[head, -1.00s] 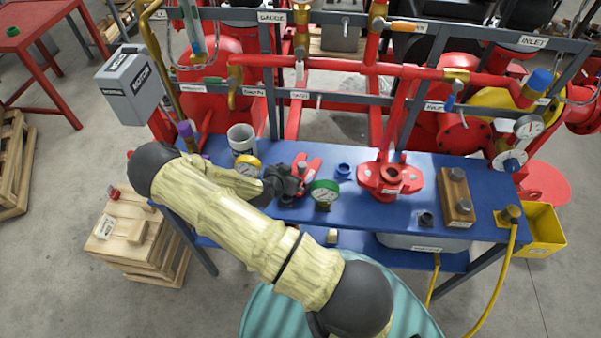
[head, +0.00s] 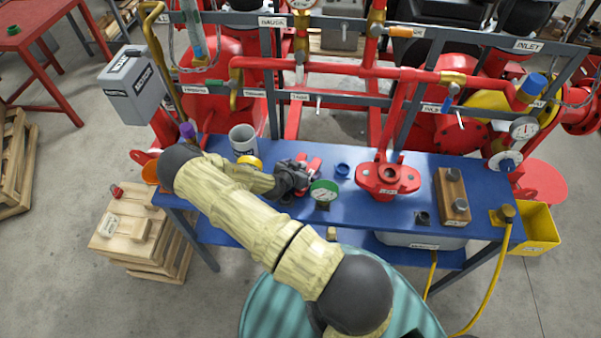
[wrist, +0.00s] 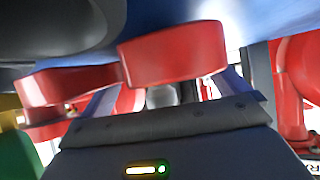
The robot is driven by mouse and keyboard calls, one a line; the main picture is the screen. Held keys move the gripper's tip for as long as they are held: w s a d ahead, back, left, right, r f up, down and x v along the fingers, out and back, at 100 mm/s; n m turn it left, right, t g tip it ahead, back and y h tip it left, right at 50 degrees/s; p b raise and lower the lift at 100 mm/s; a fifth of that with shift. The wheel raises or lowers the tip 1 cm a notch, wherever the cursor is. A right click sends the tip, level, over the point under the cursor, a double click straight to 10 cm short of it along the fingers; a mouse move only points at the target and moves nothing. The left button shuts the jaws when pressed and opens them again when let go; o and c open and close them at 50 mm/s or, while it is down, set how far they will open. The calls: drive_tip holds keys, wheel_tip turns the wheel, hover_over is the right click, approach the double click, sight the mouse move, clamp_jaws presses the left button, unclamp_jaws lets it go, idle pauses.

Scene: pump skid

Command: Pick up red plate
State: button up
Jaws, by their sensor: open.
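A small red piece, seemingly the red plate (head: 314,165), lies on the blue table just beyond my gripper, partly hidden by it. My gripper (head: 297,176) is low over the table, its jaws open, close to the red piece. In the wrist view, a thick red part with rounded edges (wrist: 175,53) is close in front of the gripper. A second red part (wrist: 70,86) shows to its left. I cannot tell whether they are one plate. Contact with the jaws cannot be made out.
On the blue table (head: 350,211), a green-rimmed gauge (head: 324,191) stands just right of my gripper. A yellow gauge (head: 250,162) and a grey cup (head: 243,140) are to the left. Red pipes rise behind.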

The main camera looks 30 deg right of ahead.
drive_tip(key=c, duration=1.3)
drive_tip(key=shift+o, duration=0.2)
drive_tip(key=shift+r, duration=0.1)
drive_tip(key=shift+r+b, duration=1.5)
drive_tip(key=shift+r, duration=3.45)
